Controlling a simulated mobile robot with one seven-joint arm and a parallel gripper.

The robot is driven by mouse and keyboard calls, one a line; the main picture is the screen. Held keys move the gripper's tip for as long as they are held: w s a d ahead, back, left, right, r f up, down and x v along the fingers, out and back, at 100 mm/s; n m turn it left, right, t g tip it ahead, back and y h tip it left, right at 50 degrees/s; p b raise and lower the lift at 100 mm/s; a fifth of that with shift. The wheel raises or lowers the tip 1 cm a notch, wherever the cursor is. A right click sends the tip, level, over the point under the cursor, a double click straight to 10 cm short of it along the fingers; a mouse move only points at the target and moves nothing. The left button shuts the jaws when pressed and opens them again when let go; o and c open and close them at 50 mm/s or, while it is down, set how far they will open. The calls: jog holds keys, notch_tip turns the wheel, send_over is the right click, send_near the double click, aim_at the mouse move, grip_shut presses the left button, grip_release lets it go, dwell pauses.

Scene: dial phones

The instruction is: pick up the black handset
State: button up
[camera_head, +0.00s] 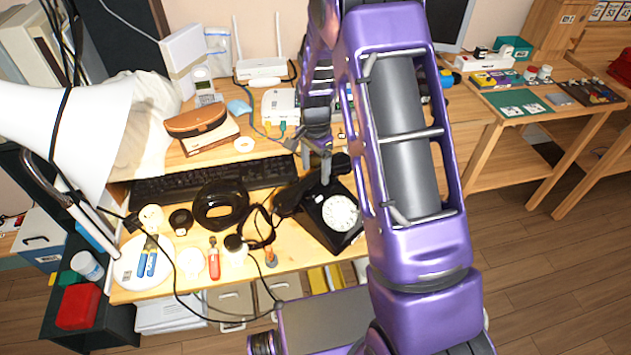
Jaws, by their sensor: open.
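A black dial phone (325,232) with a white dial stands near the front edge of the wooden desk, right of the keyboard. The black handset (288,203) appears to lie across the back of the phone, with one end at the left and the other at the upper right. My gripper (317,172) is open, fingers pointing down, over the middle of the handset. The fingers hide part of the handset, and I cannot tell whether they touch it. My purple arm covers the desk right of the phone.
A black keyboard (215,181), a coil of black cable (220,205) and small tools crowd the desk left of the phone. A white router (262,69) stands at the back. A white lamp (62,125) overhangs the left side.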

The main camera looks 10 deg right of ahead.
jog(key=shift+f, duration=1.35)
grip_shut()
